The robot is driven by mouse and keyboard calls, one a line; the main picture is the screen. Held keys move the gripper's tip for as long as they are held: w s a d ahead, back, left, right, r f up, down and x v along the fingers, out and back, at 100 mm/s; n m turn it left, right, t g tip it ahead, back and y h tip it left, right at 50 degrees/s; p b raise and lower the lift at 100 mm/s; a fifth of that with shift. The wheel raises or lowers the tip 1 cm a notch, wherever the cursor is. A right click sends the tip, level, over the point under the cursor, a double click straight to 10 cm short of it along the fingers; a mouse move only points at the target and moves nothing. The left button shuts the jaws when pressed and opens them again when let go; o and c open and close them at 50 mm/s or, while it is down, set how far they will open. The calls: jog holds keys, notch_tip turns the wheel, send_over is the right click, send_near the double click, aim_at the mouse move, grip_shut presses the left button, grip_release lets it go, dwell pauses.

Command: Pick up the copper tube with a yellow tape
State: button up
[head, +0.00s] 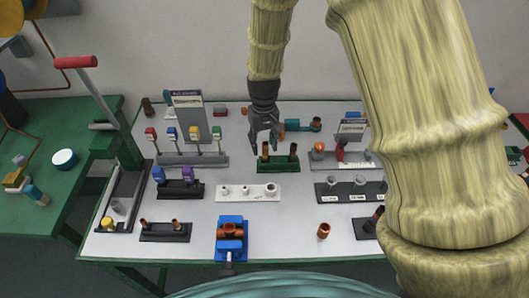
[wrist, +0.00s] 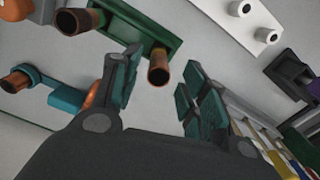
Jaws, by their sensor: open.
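A green stand (head: 278,168) near the middle of the table holds two upright copper tubes, a left one (head: 265,152) and a right one (head: 293,151). Both also show in the wrist view, one (wrist: 159,66) between my fingertips' directions and the other (wrist: 74,21) at the upper left. I cannot make out yellow tape clearly on either tube. My gripper (head: 264,140) is open and empty, pointing down just above the left tube. In the wrist view its fingers stand on both sides of that tube, without visible contact.
A white block with several pegs (head: 248,193) stands in front of the green stand. A teal fitting with copper (head: 303,125) lies behind and right. A blue vise (head: 231,240) holds a copper part at the front. Signs and coloured-top holders (head: 192,158) stand at the left.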

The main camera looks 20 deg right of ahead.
aim_at(265, 151)
jog(key=shift+s+d+f+p, duration=0.2)
jog(key=shift+s+f+p, duration=0.2)
jog(key=shift+s, duration=0.2)
jog(key=f, duration=0.1)
jog(key=w+f, duration=0.1)
jog(key=f, duration=0.1)
jog(key=shift+s+r, duration=0.15)
jog(key=shift+s, duration=0.2)
jog(key=shift+w, duration=0.2)
jog(key=c, duration=0.6)
jog(key=shift+s, duration=0.1)
grip_shut()
